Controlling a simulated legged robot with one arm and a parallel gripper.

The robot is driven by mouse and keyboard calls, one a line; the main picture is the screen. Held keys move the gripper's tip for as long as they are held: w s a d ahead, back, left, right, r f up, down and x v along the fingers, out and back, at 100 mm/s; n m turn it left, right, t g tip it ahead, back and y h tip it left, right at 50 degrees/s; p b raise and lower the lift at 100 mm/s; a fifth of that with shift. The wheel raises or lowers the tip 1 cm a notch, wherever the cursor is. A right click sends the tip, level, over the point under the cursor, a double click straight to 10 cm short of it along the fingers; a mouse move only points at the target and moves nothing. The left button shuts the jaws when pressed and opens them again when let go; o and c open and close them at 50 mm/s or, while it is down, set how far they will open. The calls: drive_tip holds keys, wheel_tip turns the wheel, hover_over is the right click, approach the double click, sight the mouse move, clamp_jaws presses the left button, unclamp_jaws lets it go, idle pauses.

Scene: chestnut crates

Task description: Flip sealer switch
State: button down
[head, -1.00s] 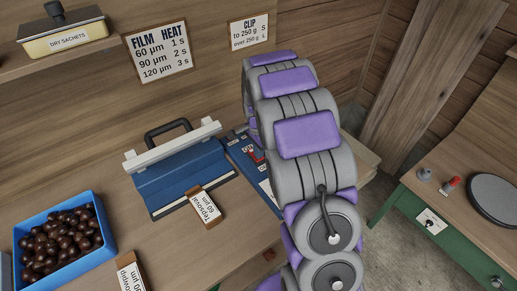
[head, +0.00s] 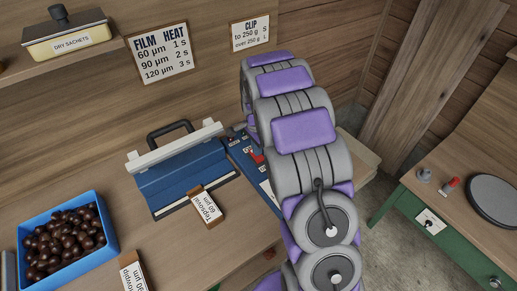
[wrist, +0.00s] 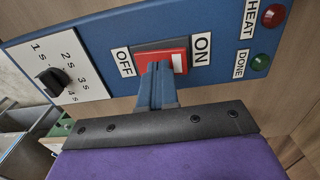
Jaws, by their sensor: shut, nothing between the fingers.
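The sealer's blue control panel (wrist: 110,50) fills the top of the wrist view. Its red rocker switch (wrist: 170,55) sits between an OFF label (wrist: 124,62) and an ON label (wrist: 201,47). A white mark shows at the switch's ON end. My gripper (wrist: 158,72) is shut and empty, its tips over the lower edge of the switch nearer OFF; I cannot tell whether they touch it. In the head view the red switch (head: 256,156) shows on the panel (head: 243,151) beside my arm. The blue sealer (head: 182,177) stands left of it.
A heat dial (wrist: 52,82) and red and green lamps (wrist: 273,15) flank the switch. A film box (head: 206,207) lies by the sealer. A blue crate of chestnuts (head: 108,245) stands at left. A green bench (head: 410,205) is at right.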

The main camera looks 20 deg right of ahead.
sight(261, 159)
idle(0.3)
drive_tip(key=shift+d+r, duration=0.1)
drive_tip(key=shift+r, duration=0.35)
wheel_tip(261, 159, up, 13)
drive_tip(key=s+p, duration=0.2)
drive_tip(key=p, duration=0.2)
drive_tip(key=shift+f, duration=0.15)
drive_tip(key=shift+s, duration=0.15)
drive_tip(key=s+a+r+n, duration=0.4)
drive_tip(key=s, duration=0.5)
drive_tip(key=s+a+r+n, duration=0.3)
drive_tip(key=s+a+n, duration=0.1)
drive_tip(key=s, duration=0.6)
drive_tip(key=s+a+n+g, duration=0.1)
drive_tip(key=s+a+n, duration=0.2)
drive_tip(key=s+n, duration=0.4)
drive_tip(key=s, duration=0.9)
drive_tip(key=shift+s+a+f+n+g, duration=0.2)
drive_tip(key=shift+a+n+g, duration=0.1)
drive_tip(key=shift+a+n, duration=0.1)
